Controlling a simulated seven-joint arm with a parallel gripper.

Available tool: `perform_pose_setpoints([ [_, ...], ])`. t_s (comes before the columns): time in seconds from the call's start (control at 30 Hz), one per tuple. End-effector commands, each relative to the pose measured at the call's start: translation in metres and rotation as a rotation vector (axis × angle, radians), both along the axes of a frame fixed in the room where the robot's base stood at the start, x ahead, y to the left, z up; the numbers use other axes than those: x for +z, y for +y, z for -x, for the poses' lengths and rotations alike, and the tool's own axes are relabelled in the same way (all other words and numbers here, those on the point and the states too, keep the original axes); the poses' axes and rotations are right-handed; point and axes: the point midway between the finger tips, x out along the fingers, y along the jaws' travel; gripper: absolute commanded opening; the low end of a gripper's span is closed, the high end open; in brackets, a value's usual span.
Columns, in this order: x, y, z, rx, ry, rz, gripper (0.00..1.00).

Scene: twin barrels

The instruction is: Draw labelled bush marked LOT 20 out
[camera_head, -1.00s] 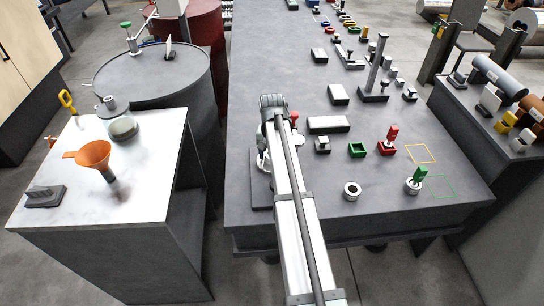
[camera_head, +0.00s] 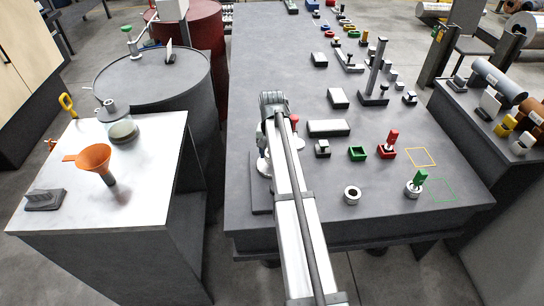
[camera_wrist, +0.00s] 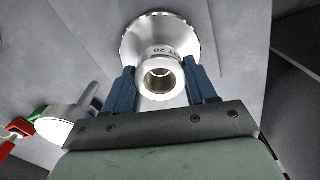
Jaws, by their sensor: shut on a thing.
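In the wrist view a shiny metal bush (camera_wrist: 158,97) with a round open bore lies between the two blue fingers of my gripper (camera_wrist: 160,84). The fingers are shut on its sides. Dark lettering on its neck ends in "T 20"; the first letters are hard to read. Behind it is a wide round metal flange (camera_wrist: 160,22) with an uneven rim. I cannot tell whether flange and bush are one piece.
A metal disc with a rod (camera_wrist: 68,122) lies left in the wrist view. A barrel (camera_head: 150,85) stands left.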

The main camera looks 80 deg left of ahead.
Motion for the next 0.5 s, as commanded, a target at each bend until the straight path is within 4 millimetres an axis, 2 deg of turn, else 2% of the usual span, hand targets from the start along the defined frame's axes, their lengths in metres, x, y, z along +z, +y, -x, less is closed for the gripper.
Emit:
perform_pose_setpoints([
  [0.1, 0.023, 0.001, 0.0, 0.0, 0.0, -0.003, 0.11],
  [0.3, 0.055, 0.001, 0.0, 0.0, 0.0, -0.002, 0.11],
  [0.5, 0.076, 0.001, 0.0, 0.0, 0.0, -0.002, 0.11],
])
